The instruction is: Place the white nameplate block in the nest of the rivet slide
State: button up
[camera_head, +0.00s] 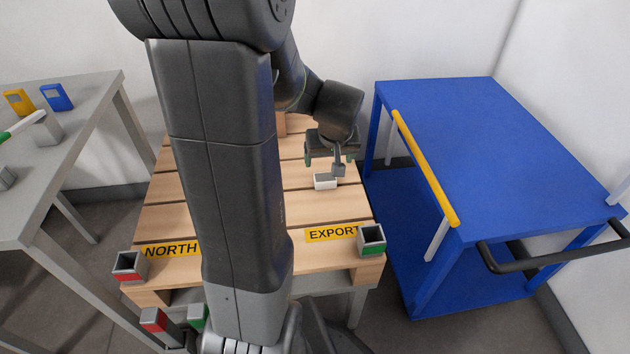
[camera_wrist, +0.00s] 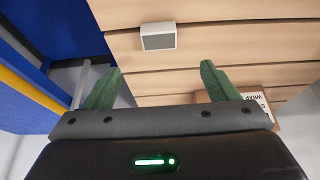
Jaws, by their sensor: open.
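The white block (camera_head: 324,183), which looks like the nameplate block, lies on the slatted wooden pallet top. It also shows in the wrist view (camera_wrist: 158,41), with a grey face framed in white. My gripper (camera_head: 330,159) is above the pallet, close to the block. In the wrist view its two green fingers (camera_wrist: 160,76) are spread apart with nothing between them, and the block lies beyond their tips. I cannot clearly make out the rivet slide or its nest.
The pallet (camera_head: 335,207) bears NORTH and EXPORT labels and red and green corner cups. A blue cart (camera_head: 480,150) with a yellow rail stands right. A grey table (camera_head: 75,110) at left holds yellow and blue items. A labelled box (camera_wrist: 262,103) is near my gripper.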

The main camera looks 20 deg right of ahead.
aim_at(325, 178)
jog(key=b+x, duration=0.3)
jog(key=x, duration=0.9)
jog(key=shift+b, duration=0.3)
jog(key=shift+r, duration=0.15)
jog(key=c, duration=1.2)
